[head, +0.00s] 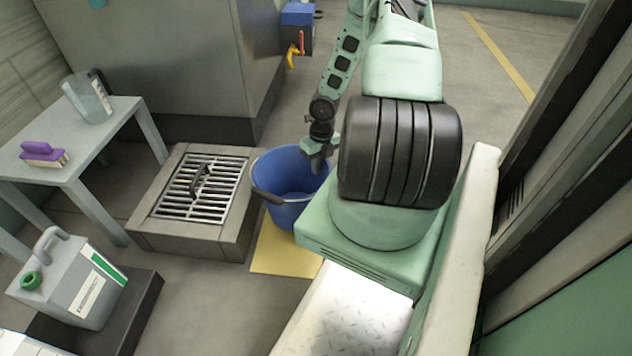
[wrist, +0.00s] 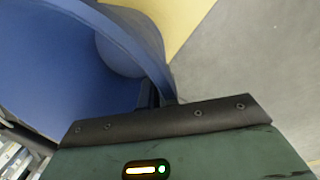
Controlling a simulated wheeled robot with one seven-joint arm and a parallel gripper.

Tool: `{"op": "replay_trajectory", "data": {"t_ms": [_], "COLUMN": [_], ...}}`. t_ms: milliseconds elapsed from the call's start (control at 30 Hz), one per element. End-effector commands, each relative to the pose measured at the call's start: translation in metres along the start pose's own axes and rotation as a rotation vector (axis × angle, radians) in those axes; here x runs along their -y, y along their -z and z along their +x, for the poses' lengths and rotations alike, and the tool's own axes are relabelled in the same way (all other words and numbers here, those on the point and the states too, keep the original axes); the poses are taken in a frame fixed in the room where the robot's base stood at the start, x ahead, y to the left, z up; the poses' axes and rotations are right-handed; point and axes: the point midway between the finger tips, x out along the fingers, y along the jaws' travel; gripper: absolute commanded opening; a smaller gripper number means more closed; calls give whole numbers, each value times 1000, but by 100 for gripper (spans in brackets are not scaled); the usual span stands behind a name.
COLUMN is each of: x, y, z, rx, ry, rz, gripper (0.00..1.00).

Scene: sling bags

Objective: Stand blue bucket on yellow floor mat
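The blue bucket (head: 283,178) is upright in the middle of the head view, with a dark grip on its handle at the left. The yellow floor mat (head: 282,255) lies flat on the floor, showing below and in front of the bucket; my arm hides its right part. My gripper (head: 318,163) is at the bucket's far right rim. In the wrist view the fingers (wrist: 158,97) look closed on the rim of the bucket (wrist: 60,70), and the mat (wrist: 182,18) shows beyond it. I cannot tell whether the bucket's base touches the mat.
A floor drain with a metal grate (head: 202,188) and raised surround stands just left of the bucket. A grey table (head: 85,150) holds a jug and a purple brush. A grey canister (head: 72,280) stands on a dark block at lower left. Open floor lies at the back right.

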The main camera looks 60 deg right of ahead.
Motion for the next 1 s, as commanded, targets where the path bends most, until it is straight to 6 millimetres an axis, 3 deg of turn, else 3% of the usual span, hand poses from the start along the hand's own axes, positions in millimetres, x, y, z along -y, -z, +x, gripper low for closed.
{"op": "replay_trajectory", "data": {"t_ms": [333,700,800,1000], "x": [5,4,5,5], "y": [-1,0,0,0], "z": [37,38,38,38], "rx": [1,1,1,0], "ry": [0,0,0,0], "rz": [1,0,0,1], "gripper": [0,0,25,25]}}
